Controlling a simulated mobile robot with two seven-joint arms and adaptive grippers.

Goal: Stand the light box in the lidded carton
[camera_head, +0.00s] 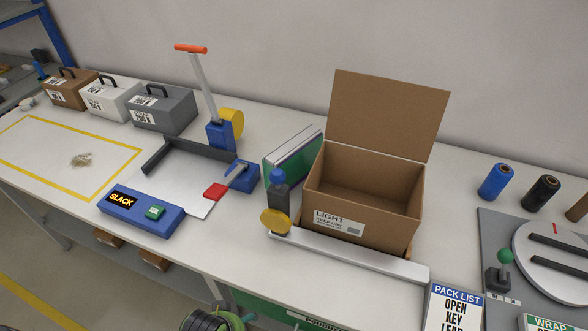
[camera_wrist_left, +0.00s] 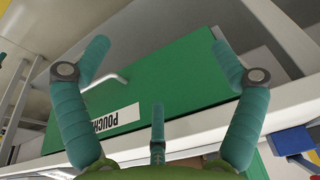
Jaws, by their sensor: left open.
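The open carton (camera_head: 360,195) stands on the bench in the head view, with its lid (camera_head: 388,115) raised at the back. A label on its front reads "LIGHT", and the inside that shows looks empty. Three handled boxes, brown (camera_head: 68,93), white (camera_head: 106,103) and grey (camera_head: 158,115), stand at the back left. Their label text is too small to read, so I cannot tell which is the light one. My left gripper (camera_wrist_left: 160,50) is open and empty in the left wrist view, in front of a green drawer front marked "POUCH" (camera_wrist_left: 165,80). My right gripper is not in view.
A metal rail with a yellow-knobbed clamp (camera_head: 278,205) lies before the carton; a green-and-white flat box (camera_head: 292,155) stands left of it. A lever press (camera_head: 213,125) and blue "SLACK" unit (camera_head: 140,210) are left of centre. A turntable (camera_head: 555,255) is at right.

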